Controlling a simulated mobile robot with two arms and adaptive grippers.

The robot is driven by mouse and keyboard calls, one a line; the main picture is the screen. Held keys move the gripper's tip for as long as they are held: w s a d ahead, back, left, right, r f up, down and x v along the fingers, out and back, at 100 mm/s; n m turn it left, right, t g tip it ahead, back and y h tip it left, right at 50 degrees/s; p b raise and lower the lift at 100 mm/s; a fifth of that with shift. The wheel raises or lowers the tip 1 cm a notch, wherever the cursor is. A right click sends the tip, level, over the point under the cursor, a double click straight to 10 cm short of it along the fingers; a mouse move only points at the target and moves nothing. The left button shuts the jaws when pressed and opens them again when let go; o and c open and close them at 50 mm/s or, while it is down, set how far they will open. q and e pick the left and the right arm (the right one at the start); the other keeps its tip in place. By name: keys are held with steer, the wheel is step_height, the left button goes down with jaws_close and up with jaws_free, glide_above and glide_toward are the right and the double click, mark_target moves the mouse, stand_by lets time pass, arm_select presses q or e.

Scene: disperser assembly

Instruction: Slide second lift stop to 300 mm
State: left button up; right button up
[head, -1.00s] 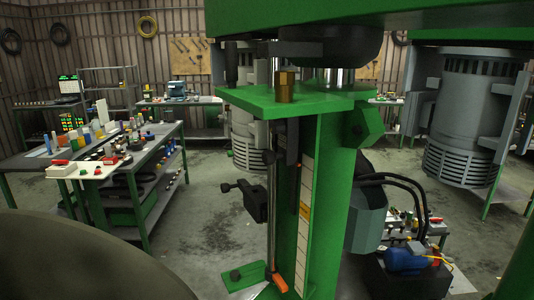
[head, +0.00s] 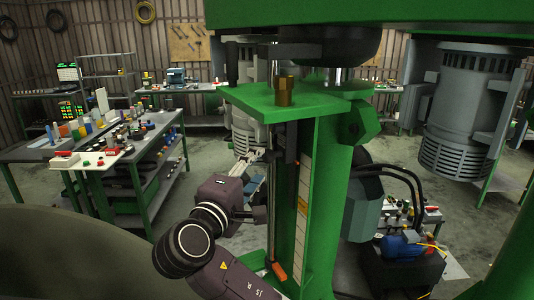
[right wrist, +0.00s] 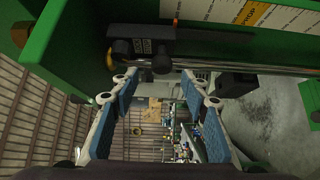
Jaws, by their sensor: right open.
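The upright green column (head: 322,200) carries a thin vertical rod (head: 271,225) and a pale scale strip (head: 300,215) with a yellow label. An upper dark lift stop (head: 291,143) sits on the rod just under the green top plate. It also shows in the right wrist view (right wrist: 140,46), with a round knob facing the fingers.
The green top plate (head: 285,101) overhangs the rod, with a brass fitting (head: 284,90) on it. An orange piece (head: 278,270) sits low at the rod. Black hoses (head: 405,185) curve at the right of the column. A cluttered workbench (head: 125,155) stands back left.

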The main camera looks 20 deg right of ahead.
mark_target(266, 157)
steer(key=p+x, duration=0.3)
steer(key=x, duration=0.3)
steer(key=shift+w+d, duration=0.2)
steer(key=shift+w, duration=0.05)
steer(key=shift+w+d+f, duration=0.1)
steer(key=shift+w+d, duration=0.15)
steer(key=shift+w, duration=0.15)
jaws_close()
